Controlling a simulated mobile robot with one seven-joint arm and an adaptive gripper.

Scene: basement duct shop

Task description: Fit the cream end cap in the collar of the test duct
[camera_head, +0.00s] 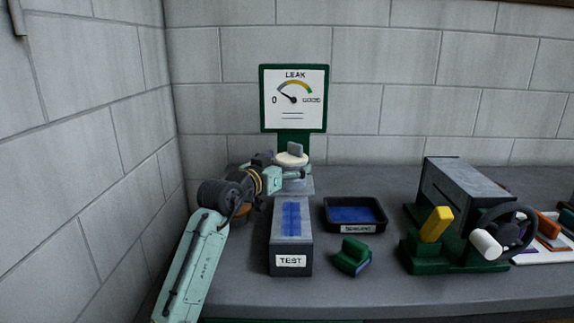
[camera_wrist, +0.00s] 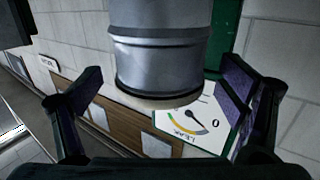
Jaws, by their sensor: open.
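The test duct (camera_head: 292,258) is a long grey box with a blue top strip and a TEST label. The cream end cap (camera_head: 287,162), with a grey grip on top, sits at the mouth of the upright grey collar at the duct's far end. In the wrist view a ribbed metal cylinder, apparently the collar (camera_wrist: 155,60), shows with a thin cream edge at its rim. I cannot tell how deep the cap sits. My gripper (camera_head: 285,172) is open around the cap and collar. Its fingers stand either side of the cylinder in the wrist view, apart from it.
A green LEAK gauge (camera_head: 294,97) stands behind, needle near 0. A black tray (camera_head: 355,227) with a blue floor and a green block (camera_head: 351,258) lie right of the duct. Further right is a machine (camera_head: 455,195) with a handwheel. A block wall is close on the left.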

